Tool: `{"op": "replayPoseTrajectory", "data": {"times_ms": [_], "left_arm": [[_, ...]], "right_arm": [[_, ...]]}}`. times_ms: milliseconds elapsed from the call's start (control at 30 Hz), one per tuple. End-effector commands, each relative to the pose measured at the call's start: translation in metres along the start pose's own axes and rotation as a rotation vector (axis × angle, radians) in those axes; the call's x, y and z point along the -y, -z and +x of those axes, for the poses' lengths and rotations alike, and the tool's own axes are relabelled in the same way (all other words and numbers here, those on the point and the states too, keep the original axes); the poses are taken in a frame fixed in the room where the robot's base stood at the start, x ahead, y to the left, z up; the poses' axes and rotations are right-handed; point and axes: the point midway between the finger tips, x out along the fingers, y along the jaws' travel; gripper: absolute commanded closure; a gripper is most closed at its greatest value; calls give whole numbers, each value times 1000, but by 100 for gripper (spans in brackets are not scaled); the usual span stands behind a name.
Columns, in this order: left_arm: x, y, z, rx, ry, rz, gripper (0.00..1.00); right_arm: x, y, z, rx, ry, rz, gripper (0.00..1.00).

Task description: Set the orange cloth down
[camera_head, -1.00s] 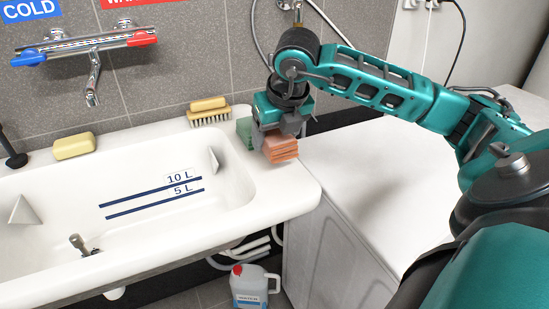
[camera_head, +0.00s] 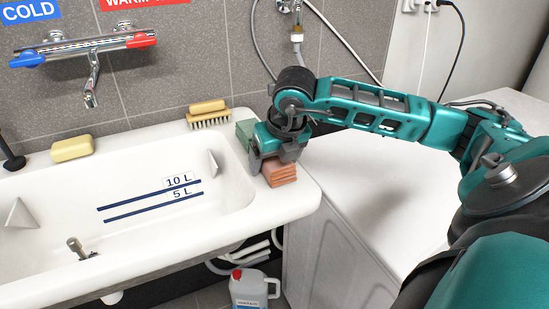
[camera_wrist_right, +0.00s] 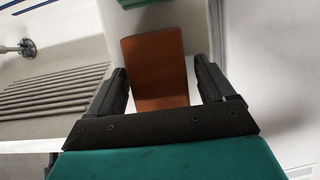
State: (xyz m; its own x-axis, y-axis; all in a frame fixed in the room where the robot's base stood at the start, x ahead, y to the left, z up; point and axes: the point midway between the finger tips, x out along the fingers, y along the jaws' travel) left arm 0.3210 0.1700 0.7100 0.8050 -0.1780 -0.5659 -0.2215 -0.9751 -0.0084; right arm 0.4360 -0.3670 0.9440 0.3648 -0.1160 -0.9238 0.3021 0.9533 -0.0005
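The orange cloth (camera_head: 280,173), a folded stack, lies on the white ledge at the right end of the sink (camera_head: 300,196). My right gripper (camera_head: 275,163) is over its far end, pointing down. In the right wrist view the orange cloth (camera_wrist_right: 157,72) is between the two fingers (camera_wrist_right: 162,88). A narrow gap shows between the cloth and the right-hand finger, so the gripper looks open around it. My left gripper is not in view.
A green block or cloth (camera_head: 244,131) is just behind my right gripper. A scrubbing brush (camera_head: 209,115) and yellow soap (camera_head: 72,149) sit on the back rim. A white worktop (camera_head: 375,195) is right of the sink. A jug (camera_head: 252,287) stands below.

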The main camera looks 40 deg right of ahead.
Motion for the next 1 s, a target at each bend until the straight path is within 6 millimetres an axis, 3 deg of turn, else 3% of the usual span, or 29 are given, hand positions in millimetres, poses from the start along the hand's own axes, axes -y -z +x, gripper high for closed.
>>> {"op": "replayPoseTrajectory", "data": {"times_ms": [100, 467, 800, 1000], "left_arm": [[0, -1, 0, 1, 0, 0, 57], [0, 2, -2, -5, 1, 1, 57], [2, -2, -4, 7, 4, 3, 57], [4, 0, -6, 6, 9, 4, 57]], "right_arm": [[0, 0, 0, 0, 0, 0, 7], [0, -2, -8, 2, -1, 0, 7], [0, -2, -79, 6, 0, -1, 7], [0, -2, -111, 4, -1, 0, 7]]}}
